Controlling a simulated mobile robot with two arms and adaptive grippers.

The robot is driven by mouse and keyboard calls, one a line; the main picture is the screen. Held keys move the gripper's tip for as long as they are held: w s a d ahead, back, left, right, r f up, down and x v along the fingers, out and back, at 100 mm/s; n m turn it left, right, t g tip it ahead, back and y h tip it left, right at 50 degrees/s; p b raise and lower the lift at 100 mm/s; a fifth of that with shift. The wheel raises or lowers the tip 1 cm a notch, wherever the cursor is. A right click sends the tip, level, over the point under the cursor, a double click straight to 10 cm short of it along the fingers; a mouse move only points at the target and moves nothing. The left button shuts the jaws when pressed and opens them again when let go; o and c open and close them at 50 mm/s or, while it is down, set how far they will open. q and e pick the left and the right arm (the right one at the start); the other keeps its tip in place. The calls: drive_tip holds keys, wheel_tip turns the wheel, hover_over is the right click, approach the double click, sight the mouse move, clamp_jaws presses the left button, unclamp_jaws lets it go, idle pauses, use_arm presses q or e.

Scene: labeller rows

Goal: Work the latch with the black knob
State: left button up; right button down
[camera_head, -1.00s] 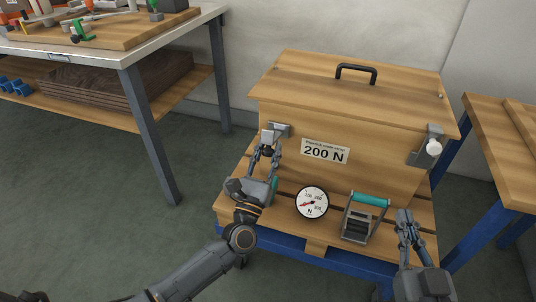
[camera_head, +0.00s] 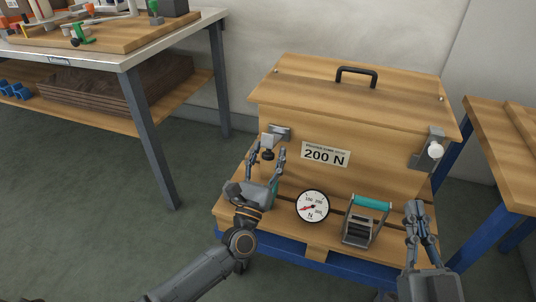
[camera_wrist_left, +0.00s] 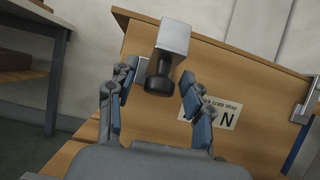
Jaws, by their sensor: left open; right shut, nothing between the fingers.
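The black knob (camera_head: 267,154) hangs below a grey metal latch (camera_head: 280,132) on the left of the wooden crate's front. In the left wrist view the knob (camera_wrist_left: 159,82) sits under the grey latch block (camera_wrist_left: 174,38). My left gripper (camera_head: 268,149) is open, with one finger to each side of the knob. In the left wrist view there are gaps between the knob and both fingers (camera_wrist_left: 158,76). My right gripper (camera_head: 413,206) is shut and empty at the crate's lower right front.
The wooden crate (camera_head: 390,148) has a lid with a black handle (camera_head: 356,72) and a "200 N" label (camera_head: 326,154). A second latch with a white knob (camera_head: 435,150) is on its right. A round dial (camera_head: 312,206) and a teal-handled device (camera_head: 367,220) stand in front.

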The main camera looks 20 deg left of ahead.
use_arm(q)
drive_tip(key=v, duration=1.2)
